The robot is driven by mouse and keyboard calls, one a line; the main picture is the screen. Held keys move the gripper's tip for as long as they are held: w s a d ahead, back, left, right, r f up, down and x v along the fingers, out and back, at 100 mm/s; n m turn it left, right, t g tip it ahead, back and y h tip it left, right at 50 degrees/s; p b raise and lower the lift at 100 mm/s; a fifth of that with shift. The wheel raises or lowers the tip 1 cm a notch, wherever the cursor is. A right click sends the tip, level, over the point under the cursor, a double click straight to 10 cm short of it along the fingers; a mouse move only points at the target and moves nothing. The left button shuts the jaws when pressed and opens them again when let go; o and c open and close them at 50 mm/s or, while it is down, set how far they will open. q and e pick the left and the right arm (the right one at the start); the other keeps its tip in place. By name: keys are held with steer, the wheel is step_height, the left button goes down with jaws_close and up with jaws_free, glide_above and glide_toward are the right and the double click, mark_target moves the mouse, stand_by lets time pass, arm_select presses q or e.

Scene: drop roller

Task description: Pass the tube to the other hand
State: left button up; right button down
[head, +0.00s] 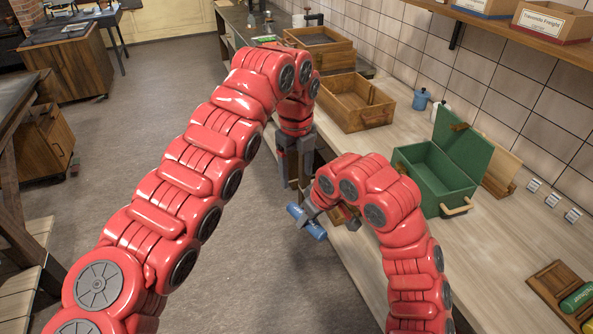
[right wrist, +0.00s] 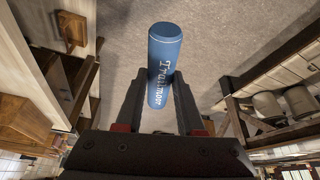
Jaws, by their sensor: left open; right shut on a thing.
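The blue tube (head: 312,228) is held out over the floor, just off the front edge of the counter. My right gripper (head: 308,214) is shut on it. In the right wrist view the tube (right wrist: 164,48), with white lettering, sits between the two dark fingers of this gripper (right wrist: 160,88) and sticks out well past them. My left gripper (head: 293,182) points down, open and empty, a little above the tube in the picture and apart from it.
The counter (head: 475,260) runs along the right side. On it stand an open green box (head: 430,180), a wooden crate (head: 353,104) and a blue jar (head: 421,99). A wooden tray with green cans (head: 578,298) lies at the lower right. The floor (head: 255,265) left of the counter is clear.

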mark_target(297, 206)
arm_select(q)
step_height(297, 206, down, 12)
steer(key=shift+s+r, duration=0.1)
stand_by(0.5)
jaws_close()
arm_select(e)
steer(key=shift+a, duration=0.1)
steer(key=shift+c, duration=2.2)
jaws_free()
steer(key=shift+r, duration=0.1)
